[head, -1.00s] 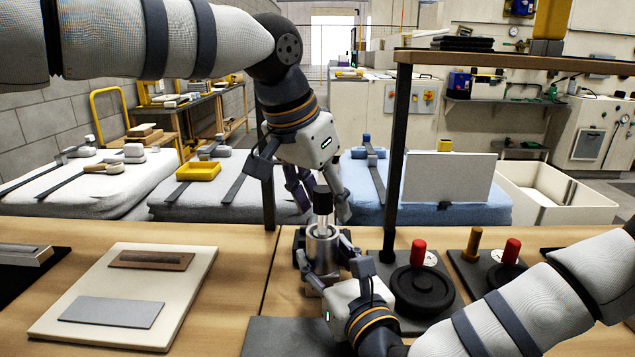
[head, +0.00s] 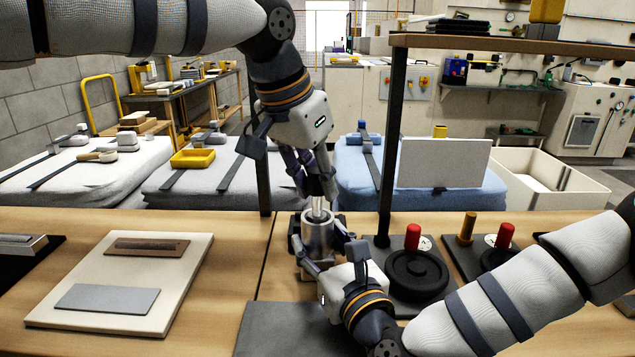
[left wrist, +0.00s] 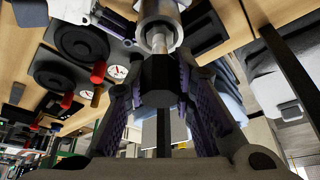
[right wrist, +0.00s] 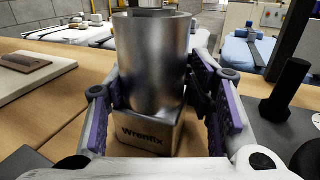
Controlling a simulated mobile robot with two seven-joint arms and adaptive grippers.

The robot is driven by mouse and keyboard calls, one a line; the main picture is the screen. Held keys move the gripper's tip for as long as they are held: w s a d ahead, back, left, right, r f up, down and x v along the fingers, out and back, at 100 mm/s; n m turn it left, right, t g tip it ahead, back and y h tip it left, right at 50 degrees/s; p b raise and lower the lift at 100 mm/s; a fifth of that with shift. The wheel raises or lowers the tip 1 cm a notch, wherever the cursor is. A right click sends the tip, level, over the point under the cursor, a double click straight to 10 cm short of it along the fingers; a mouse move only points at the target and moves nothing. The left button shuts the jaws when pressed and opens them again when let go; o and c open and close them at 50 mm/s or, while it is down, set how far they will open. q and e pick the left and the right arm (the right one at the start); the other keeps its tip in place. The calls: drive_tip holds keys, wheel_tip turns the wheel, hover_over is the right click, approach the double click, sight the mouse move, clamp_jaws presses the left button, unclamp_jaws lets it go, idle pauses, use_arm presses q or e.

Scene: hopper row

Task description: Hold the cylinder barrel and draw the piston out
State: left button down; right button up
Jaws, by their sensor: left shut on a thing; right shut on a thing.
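The metal cylinder barrel (head: 318,238) stands upright on the bench; the right wrist view shows it large (right wrist: 150,65), above a square base marked "Wrenfix" (right wrist: 150,133). My right gripper (head: 326,252) is shut on the barrel low down, a finger on each side. A bright piston rod (head: 318,207) stands out of the barrel's top. My left gripper (head: 316,186) is above, shut on the rod's black knob. The left wrist view shows the knob (left wrist: 160,82) between the purple-padded fingers, and the rod (left wrist: 162,42) entering the barrel. The piston inside is hidden.
A dark mat (head: 290,330) lies in front of the barrel. A black handwheel with a red handle (head: 414,272) stands close at right. A pale board (head: 125,285) with plates lies at left. A dark shelf post (head: 391,145) rises behind at right.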

use_arm(q)
drive_tip(key=shift+r, duration=1.25)
drive_tip(key=shift+r, duration=2.95)
use_arm(e)
drive_tip(key=o, duration=1.6)
